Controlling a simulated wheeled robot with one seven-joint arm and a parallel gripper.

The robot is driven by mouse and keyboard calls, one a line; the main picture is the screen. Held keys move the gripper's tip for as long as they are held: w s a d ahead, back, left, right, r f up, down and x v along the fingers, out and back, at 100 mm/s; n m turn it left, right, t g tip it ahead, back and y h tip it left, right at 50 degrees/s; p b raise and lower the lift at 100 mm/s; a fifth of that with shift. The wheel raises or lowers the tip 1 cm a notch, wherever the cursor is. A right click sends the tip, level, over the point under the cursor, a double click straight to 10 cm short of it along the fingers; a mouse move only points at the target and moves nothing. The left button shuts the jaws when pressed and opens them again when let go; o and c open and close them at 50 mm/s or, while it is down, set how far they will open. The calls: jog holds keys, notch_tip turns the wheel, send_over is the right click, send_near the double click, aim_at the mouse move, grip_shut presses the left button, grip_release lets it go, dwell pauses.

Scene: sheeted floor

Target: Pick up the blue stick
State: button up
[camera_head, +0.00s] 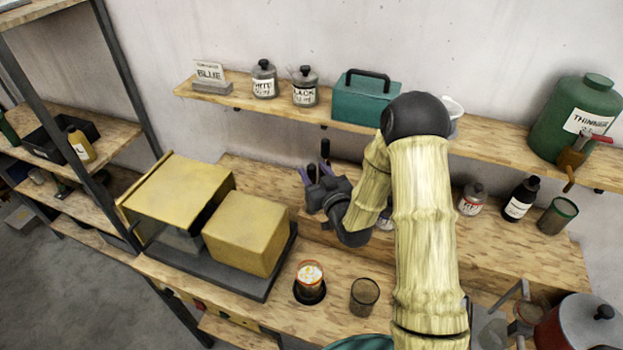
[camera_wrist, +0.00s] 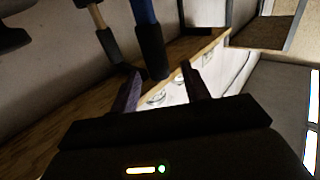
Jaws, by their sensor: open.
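The blue stick (camera_wrist: 143,12) shows at the top of the wrist view, with a dark lower section (camera_wrist: 151,52). My gripper (camera_wrist: 161,80) is open and empty. The stick's dark lower end appears just beyond my fingertips, between their lines and nearer the left finger. I cannot tell the exact gap in depth. In the head view my gripper (camera_head: 310,177) is at the back of the workbench, under the wall shelf. A dark upright end (camera_head: 325,149) shows behind it there, but I cannot tell which stick it is.
A tan-handled stick (camera_wrist: 97,16) stands left of the blue one in the wrist view. A yellow box (camera_head: 245,232) is left of my gripper. A candle-like jar (camera_head: 309,277) and a glass (camera_head: 364,293) are in front. The wall shelf (camera_head: 235,97) overhangs behind.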

jog(key=shift+p+x, duration=0.4)
jog(key=shift+x, duration=0.65)
jog(key=shift+w+a, duration=0.1)
jog(key=shift+w, duration=0.05)
grip_shut()
